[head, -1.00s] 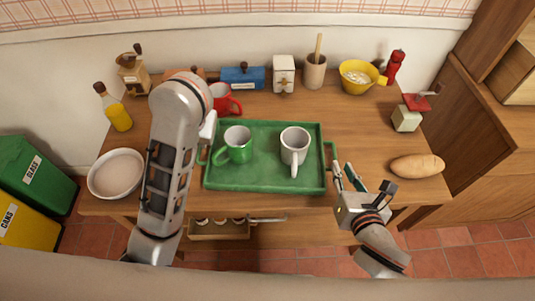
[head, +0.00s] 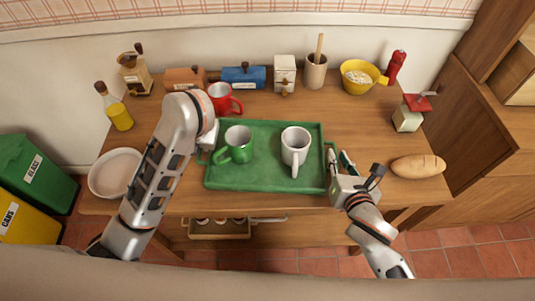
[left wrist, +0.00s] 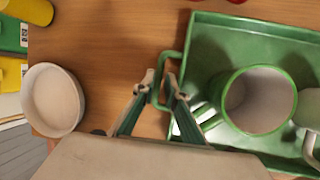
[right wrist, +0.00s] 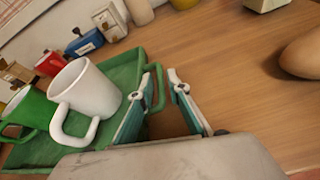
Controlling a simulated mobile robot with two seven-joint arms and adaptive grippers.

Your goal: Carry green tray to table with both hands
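The green tray (head: 265,185) lies on the wooden table (head: 375,135), with a green mug (head: 238,146) and a white mug (head: 295,147) standing on it. In the left wrist view, my left gripper (left wrist: 160,84) is open at the tray's left handle, whose bar lies between the fingertips. Its arm hides much of it in the head view. My right gripper (right wrist: 162,78) is open at the tray's right handle, one finger on each side of the handle bar as far as I can tell. The right gripper also shows in the head view (head: 339,158).
A red mug (head: 219,106) stands close behind the tray. A white bowl (head: 114,173) and oil bottle (head: 118,112) are at left, and bread (head: 417,166) is at right. A yellow bowl (head: 357,86) stands behind. An open drawer (head: 219,230) is below the front edge.

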